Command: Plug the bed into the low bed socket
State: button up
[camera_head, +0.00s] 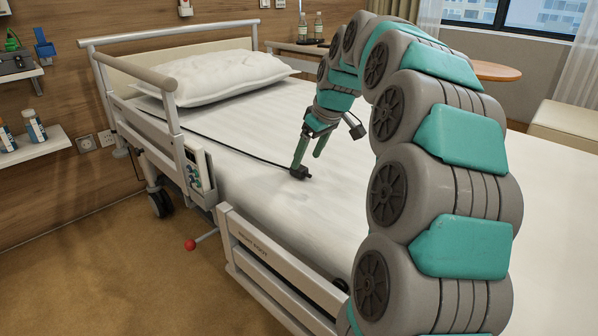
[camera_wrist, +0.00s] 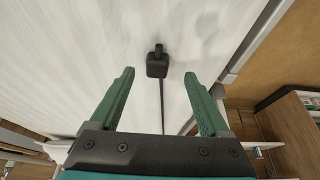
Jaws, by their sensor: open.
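The bed's black plug (camera_head: 302,173) lies on the white sheet, with its dark cable (camera_head: 235,149) running across the mattress toward the left rail. In the wrist view the plug (camera_wrist: 157,68) sits between and slightly beyond the fingertips, its cable trailing back between the fingers. My gripper (camera_head: 308,161) is open above the bed with green fingers; it also shows in the wrist view (camera_wrist: 159,74). One finger overlaps the plug in the head view; I cannot tell if they touch. Two wall sockets, one grey (camera_head: 86,144) and one white (camera_head: 106,138), sit low on the wood panel.
The bed's side rail (camera_head: 165,120) with a control panel (camera_head: 195,170) stands between the mattress and the sockets. A pillow (camera_head: 215,78) lies at the head end. A wall shelf (camera_head: 35,147) holds bottles at left. The floor (camera_head: 110,260) left of the bed is clear.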

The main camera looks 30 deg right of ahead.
aim_at(301, 168)
jog(key=shift+w+x, duration=0.25)
jog(key=shift+x, duration=1.05)
jog(key=shift+w+x, duration=0.25)
jog(key=shift+x, duration=1.05)
jog(key=shift+r, duration=0.2)
jog(key=shift+c, duration=0.2)
grip_shut()
